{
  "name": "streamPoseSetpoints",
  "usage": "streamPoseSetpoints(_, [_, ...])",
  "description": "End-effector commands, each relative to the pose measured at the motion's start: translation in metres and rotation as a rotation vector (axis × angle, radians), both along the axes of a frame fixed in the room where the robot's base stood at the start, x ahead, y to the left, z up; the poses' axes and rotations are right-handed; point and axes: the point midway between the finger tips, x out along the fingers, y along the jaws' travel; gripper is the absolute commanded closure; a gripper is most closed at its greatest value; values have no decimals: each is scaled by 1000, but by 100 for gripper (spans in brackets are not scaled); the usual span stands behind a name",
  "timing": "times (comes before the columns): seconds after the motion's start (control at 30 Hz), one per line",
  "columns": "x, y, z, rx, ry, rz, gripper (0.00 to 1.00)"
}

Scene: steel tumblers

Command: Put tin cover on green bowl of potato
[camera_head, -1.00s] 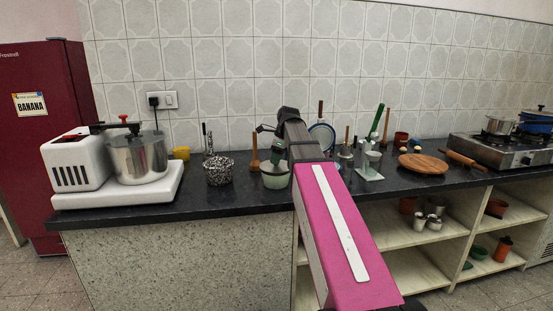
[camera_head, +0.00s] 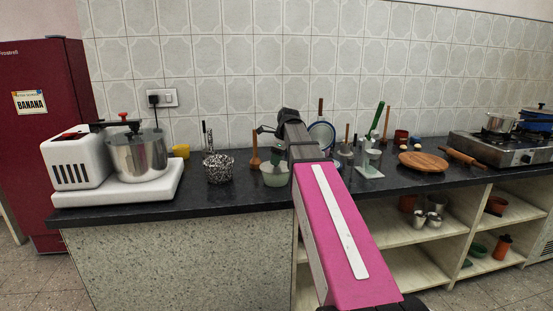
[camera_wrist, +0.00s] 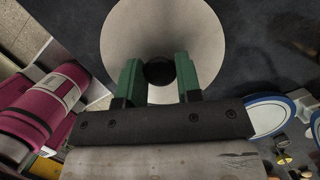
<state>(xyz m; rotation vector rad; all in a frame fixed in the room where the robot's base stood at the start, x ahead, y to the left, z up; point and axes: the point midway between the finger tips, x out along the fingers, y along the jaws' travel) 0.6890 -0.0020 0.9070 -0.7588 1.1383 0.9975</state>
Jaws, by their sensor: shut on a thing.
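My gripper (camera_wrist: 158,76) has green fingers shut on the black knob (camera_wrist: 159,73) of the round grey tin cover (camera_wrist: 165,25). The cover lies below the fingers and fills the upper middle of the wrist view. In the head view, my gripper (camera_head: 276,157) is right over the pale green bowl (camera_head: 275,178), which stands upright on the dark counter behind my pink arm. The cover is at or just above the bowl's rim; I cannot tell whether they touch. The potato is hidden.
A black-and-white speckled pot (camera_head: 219,170) stands left of the bowl, with a wooden tool (camera_head: 255,155) behind. A white grinder with a steel pot (camera_head: 138,158) is farther left. A wooden board (camera_head: 423,161) and stove (camera_head: 500,147) are at the right.

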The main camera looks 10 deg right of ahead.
Motion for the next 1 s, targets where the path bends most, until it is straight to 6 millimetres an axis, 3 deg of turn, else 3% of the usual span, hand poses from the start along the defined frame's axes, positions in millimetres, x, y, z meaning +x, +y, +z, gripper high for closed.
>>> streamPoseSetpoints(0.07, [0,0,0,0,0,0,91])
streamPoseSetpoints(0.1, [0,0,0,0,0,0,64])
streamPoseSetpoints(0.2, [0,0,0,0,0,0,38])
streamPoseSetpoints(0.57, [0,-1,5,0,-1,0,38])
streamPoseSetpoints(0.77, [-2,-7,28,0,-2,-1,38])
streamPoseSetpoints(1.0, [-6,-18,70,0,-2,-1,38])
